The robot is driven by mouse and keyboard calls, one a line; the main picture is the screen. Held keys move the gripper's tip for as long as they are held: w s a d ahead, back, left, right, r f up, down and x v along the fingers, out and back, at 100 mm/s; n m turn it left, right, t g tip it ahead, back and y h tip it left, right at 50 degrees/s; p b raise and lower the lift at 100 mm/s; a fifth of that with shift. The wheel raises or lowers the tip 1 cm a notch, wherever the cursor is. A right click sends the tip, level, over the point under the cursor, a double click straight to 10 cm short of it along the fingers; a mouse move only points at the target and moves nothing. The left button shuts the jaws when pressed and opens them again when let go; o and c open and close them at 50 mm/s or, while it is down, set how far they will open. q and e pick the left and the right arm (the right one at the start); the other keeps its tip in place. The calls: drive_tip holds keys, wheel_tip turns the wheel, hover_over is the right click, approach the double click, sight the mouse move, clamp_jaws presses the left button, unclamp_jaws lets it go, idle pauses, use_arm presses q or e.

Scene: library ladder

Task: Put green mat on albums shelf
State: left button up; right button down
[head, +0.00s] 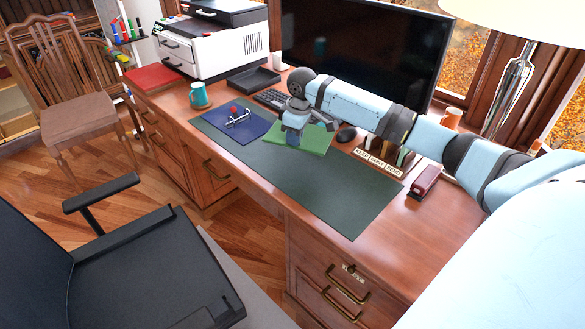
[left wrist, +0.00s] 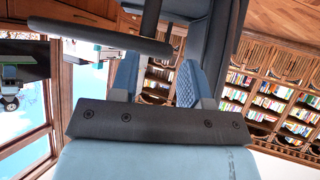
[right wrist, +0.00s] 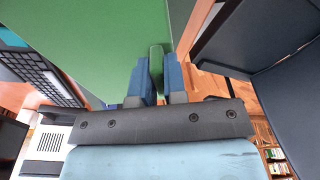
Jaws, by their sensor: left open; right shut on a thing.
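The green mat (head: 314,139) is at the dark green desk pad, beside the blue mat, in the head view. My right gripper (head: 293,136) is at its left part. In the right wrist view the green mat (right wrist: 85,35) fills the upper left, and my right gripper (right wrist: 161,78) is shut on its edge. I cannot tell whether the mat is lifted clear of the desk. My left gripper (left wrist: 157,78) is open and empty in the left wrist view, and out of the head view. Bookshelves (left wrist: 270,95) show there; I cannot tell which is the albums shelf.
The desk holds a blue mat (head: 233,122) with a small red-and-silver item, a teal mug (head: 199,95), a keyboard (head: 270,99), a monitor (head: 355,50), a printer (head: 215,45) and a dark red stapler (head: 425,181). An office chair (head: 130,255) stands in front.

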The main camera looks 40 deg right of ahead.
sight(293, 178)
wheel_tip(293, 178, down, 12)
drive_tip(key=shift+f+b, duration=0.25)
drive_tip(key=shift+b, duration=0.5)
drive_tip(key=shift+r, duration=0.1)
drive_tip(key=c, duration=1.2)
unclamp_jaws()
drive_tip(key=shift+o, duration=0.2)
